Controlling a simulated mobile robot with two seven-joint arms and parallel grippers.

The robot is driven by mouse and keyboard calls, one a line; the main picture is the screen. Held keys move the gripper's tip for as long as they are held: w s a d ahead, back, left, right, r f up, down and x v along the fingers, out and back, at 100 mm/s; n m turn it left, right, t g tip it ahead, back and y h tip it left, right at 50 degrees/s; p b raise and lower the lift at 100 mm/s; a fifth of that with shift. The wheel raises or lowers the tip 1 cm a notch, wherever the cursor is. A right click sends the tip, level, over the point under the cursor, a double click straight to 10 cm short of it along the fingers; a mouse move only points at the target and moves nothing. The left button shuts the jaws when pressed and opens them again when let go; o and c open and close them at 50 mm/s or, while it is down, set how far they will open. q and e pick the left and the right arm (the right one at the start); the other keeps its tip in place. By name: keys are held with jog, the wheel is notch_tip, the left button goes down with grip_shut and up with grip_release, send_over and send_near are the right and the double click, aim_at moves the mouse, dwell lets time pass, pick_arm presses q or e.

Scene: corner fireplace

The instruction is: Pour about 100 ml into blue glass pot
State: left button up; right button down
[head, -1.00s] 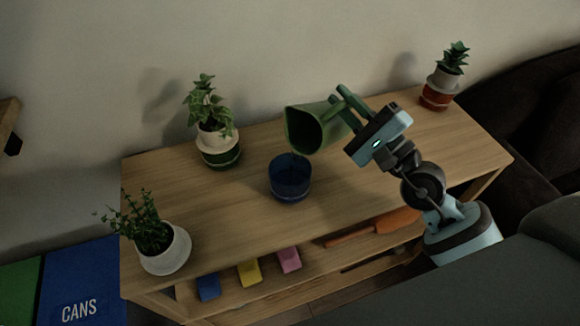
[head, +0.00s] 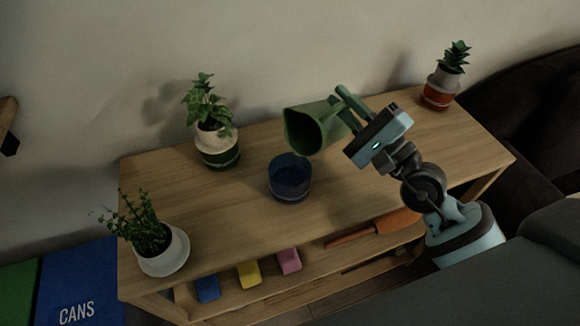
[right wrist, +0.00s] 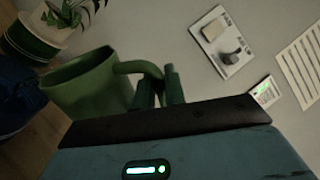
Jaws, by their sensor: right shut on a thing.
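The blue glass pot (head: 290,186) stands upright on the wooden table, and its inside looks dark blue. A green jug (head: 312,130) is tilted above and just behind the pot, its mouth facing left and down towards it. The jug also shows in the right wrist view (right wrist: 92,88), with its handle towards the fingers. My right gripper (head: 345,100) is shut on the jug's handle and holds it clear of the table. I see no clear stream between jug and pot. How much is in the pot cannot be told. My left gripper is not in view.
On the wooden table (head: 237,215) stand an ivy plant (head: 217,148) behind-left of the pot, a white-potted plant (head: 162,248) at front left and a red-banded succulent pot (head: 438,92) at back right. The lower shelf holds coloured blocks (head: 249,274) and an orange tool (head: 395,221).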

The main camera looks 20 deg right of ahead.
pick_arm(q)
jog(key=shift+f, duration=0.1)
pick_arm(e)
jog(key=shift+s+a+n, duration=0.15)
jog(key=shift+a+n, duration=0.05)
jog(key=shift+n, duration=0.1)
